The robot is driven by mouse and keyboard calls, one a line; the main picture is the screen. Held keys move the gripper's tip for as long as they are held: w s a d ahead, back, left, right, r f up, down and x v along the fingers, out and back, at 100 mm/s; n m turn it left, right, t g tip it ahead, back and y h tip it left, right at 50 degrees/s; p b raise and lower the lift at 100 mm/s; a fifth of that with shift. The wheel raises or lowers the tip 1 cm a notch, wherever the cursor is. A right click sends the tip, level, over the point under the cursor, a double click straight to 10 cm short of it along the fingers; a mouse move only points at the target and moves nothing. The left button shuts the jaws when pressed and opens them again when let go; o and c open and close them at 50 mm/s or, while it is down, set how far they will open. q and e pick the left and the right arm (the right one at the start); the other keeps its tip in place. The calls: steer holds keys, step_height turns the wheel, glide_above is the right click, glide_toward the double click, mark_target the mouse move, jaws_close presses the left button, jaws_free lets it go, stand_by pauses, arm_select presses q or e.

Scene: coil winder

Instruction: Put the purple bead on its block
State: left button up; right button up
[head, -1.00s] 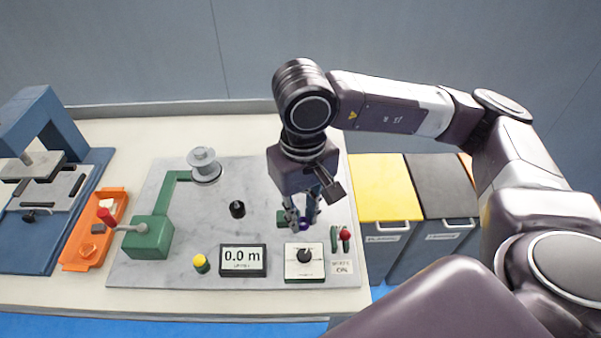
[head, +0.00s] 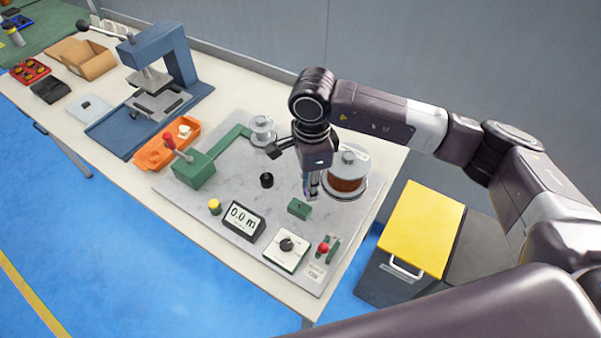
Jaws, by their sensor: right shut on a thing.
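My right gripper (head: 311,193) points down, shut, just behind the small green block (head: 299,208) on the grey marble plate (head: 225,192). The purple bead is at its fingertips, mostly hidden by the fingers; only a trace of purple shows there. The green block has a small dark spot on its top and no bead on it. The fingertips look beside and behind the block, in front of the copper-coloured spool (head: 347,182). I cannot tell how high they are above the plate. My left gripper is out of view.
The green winder (head: 194,170), orange tray (head: 153,156) and blue press (head: 166,55) are left. A yellow-lidded bin (head: 420,228) stands right.

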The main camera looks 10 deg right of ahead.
mark_target(301, 204)
steer(key=m, duration=0.2)
steer(key=w+a+f+m+p, duration=0.1)
steer(key=m, duration=0.1)
steer(key=w+f+m+p, duration=0.1)
steer(key=m, duration=0.1)
steer(key=shift+w+a, duration=0.1)
steer(key=shift+a, duration=0.2)
steer(key=shift+f+m, duration=0.3)
steer(key=shift+f, duration=0.15)
arm_select(q)
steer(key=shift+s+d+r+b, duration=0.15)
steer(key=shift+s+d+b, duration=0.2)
steer(key=shift+b, duration=0.95)
arm_select(e)
steer(key=shift+f, duration=2.05)
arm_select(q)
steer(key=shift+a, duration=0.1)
arm_select(e)
steer(key=shift+f, duration=0.15)
arm_select(q)
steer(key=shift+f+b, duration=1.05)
steer(key=shift+b, duration=0.05)
arm_select(e)
steer(key=shift+f, duration=1)
steer(key=o, duration=0.8)
steer(key=shift+c, duration=0.2)
